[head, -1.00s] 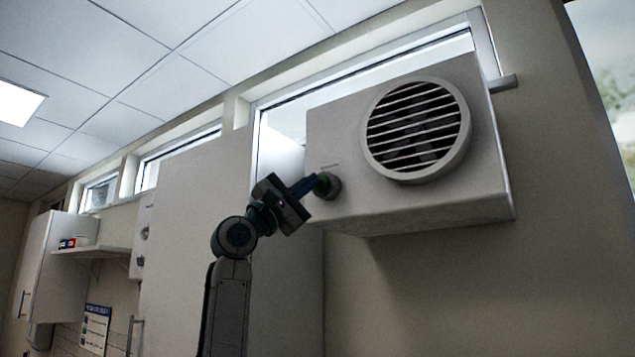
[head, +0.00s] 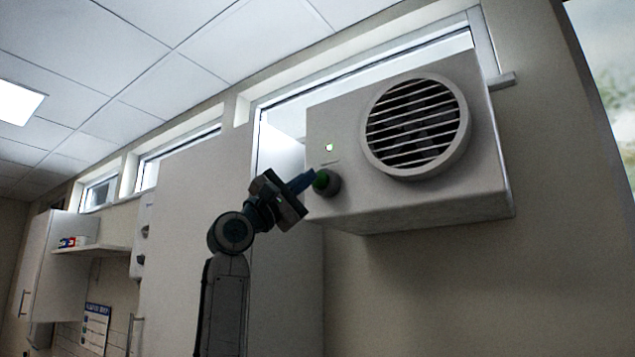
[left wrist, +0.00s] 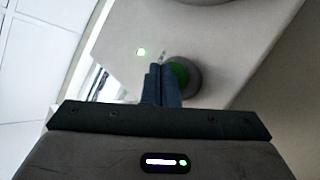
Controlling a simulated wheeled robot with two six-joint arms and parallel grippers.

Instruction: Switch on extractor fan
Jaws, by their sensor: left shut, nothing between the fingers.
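The extractor fan (head: 345,214) is a pale box high on the wall, with a round slatted grille (head: 415,124) on its front. A green button in a grey round housing (head: 333,184) sits low on the box's left front. A small green light (head: 329,147) glows above it; the light also shows in the left wrist view (left wrist: 141,52). My left gripper (head: 312,176) is shut and empty, its blue fingertips right at the button. In the left wrist view the fingers (left wrist: 162,72) partly cover the green button (left wrist: 180,75); I cannot tell whether they touch it. My right gripper is not in view.
A tall pale cabinet (head: 195,230) stands to the left of the fan, behind my left arm. A shelf (head: 92,249) and a wall cupboard (head: 70,265) are farther left. The wall below the fan (head: 430,290) is clear.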

